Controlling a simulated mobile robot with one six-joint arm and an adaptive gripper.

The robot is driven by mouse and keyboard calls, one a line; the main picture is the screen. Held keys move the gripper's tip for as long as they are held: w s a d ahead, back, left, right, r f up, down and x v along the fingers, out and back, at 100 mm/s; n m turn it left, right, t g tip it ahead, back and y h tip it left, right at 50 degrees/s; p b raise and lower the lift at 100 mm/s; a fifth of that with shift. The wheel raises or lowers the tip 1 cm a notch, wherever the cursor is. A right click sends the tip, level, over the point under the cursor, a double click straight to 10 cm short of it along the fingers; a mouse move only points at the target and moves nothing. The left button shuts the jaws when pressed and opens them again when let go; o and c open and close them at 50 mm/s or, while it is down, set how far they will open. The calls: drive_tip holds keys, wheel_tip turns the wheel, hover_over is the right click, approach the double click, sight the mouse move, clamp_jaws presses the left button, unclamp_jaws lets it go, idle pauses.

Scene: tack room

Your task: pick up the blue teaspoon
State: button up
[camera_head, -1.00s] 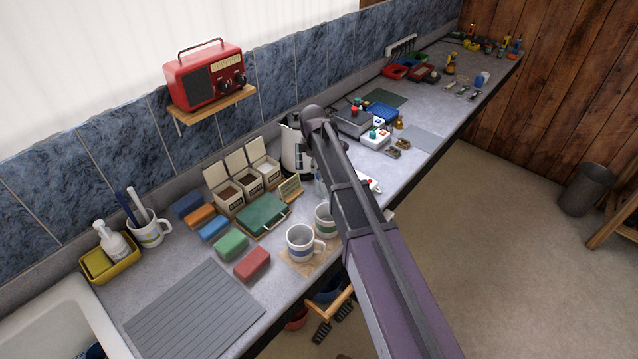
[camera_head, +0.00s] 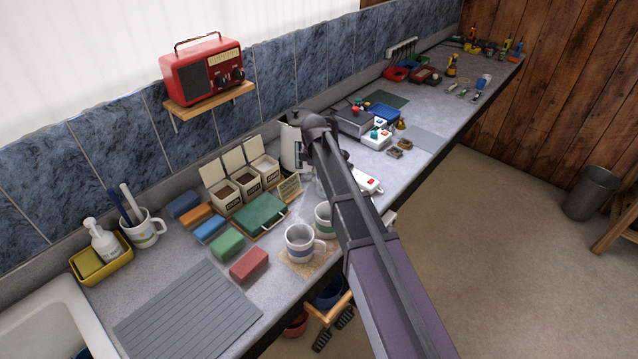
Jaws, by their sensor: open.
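I cannot make out a blue teaspoon for certain. A dark blue upright stick or handle (camera_head: 119,206) stands with a pale one (camera_head: 131,203) in a white mug (camera_head: 146,233) at the left of the counter; their lower ends are hidden inside the mug. My arm reaches up from the bottom right across the counter, with its bend near the metal kettle. My gripper cannot be seen, as the arm hides whatever lies beyond that bend.
Two mugs, one striped (camera_head: 299,246), stand beside my arm on the counter (camera_head: 180,270). Left of them lie several coloured blocks and a grooved grey mat (camera_head: 188,312). Lidded boxes (camera_head: 222,187) and a kettle (camera_head: 291,145) line the back. A red radio (camera_head: 203,72) sits on a shelf.

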idle(0.3)
clamp_jaws()
drive_tip(key=shift+r, duration=0.2)
wheel_tip(320, 180, up, 10)
drive_tip(key=p, duration=1)
drive_tip(key=shift+f, duration=0.2)
idle(0.6)
